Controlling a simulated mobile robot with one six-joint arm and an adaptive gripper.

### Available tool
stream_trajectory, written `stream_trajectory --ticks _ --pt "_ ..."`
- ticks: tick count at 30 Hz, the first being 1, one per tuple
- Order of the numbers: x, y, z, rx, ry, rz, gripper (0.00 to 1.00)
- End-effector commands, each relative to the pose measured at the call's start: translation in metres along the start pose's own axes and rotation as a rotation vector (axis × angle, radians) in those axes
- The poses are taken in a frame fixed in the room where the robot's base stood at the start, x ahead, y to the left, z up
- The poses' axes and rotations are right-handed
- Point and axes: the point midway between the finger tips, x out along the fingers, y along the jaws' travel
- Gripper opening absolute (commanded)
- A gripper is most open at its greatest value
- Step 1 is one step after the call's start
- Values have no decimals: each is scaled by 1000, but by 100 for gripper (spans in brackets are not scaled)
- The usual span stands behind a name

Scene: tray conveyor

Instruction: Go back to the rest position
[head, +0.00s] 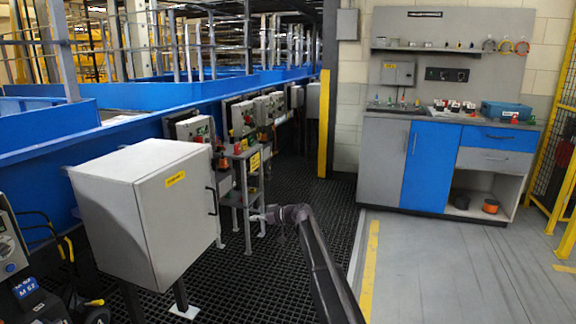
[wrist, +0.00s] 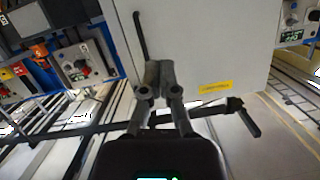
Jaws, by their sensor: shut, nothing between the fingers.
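My gripper (head: 256,217) is at the end of my dark arm, which reaches up from the bottom of the head view. It hangs above the black grated floor, to the right of the grey cabinet. In the wrist view the two fingers of my gripper (wrist: 158,78) are together with nothing between them. Behind them the grey cabinet (wrist: 205,45) shows with its dark handle (wrist: 141,36) and yellow label (wrist: 215,87). I cannot tell the exact gap between the fingertips and the cabinet.
The grey cabinet (head: 130,215) stands on legs at left, beside the blue conveyor wall (head: 120,145). A metal stand (head: 246,200) is close behind my gripper. Control boxes (head: 243,117) line the conveyor. A workbench (head: 430,165) stands at right. Grey floor (head: 450,270) at right is clear.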

Motion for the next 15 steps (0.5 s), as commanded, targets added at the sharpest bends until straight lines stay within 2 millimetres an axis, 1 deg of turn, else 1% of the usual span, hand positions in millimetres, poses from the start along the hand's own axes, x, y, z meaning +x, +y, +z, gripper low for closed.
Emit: stream_trajectory --ticks 1,5,6,8,9,11,12,14,15 --pt "-17 -22 18 35 -53 6 0" --pt "-51 -56 62 146 -205 39 0" --pt "-63 -67 75 181 -250 54 0" --pt "-80 -82 94 236 -319 82 0" --pt "-92 -93 107 273 -364 101 0" --pt "-111 -108 126 329 -431 138 0" --pt "-124 -118 138 368 -474 166 0" --pt "-143 -134 156 425 -538 211 0" --pt "-156 -145 168 465 -580 244 0"
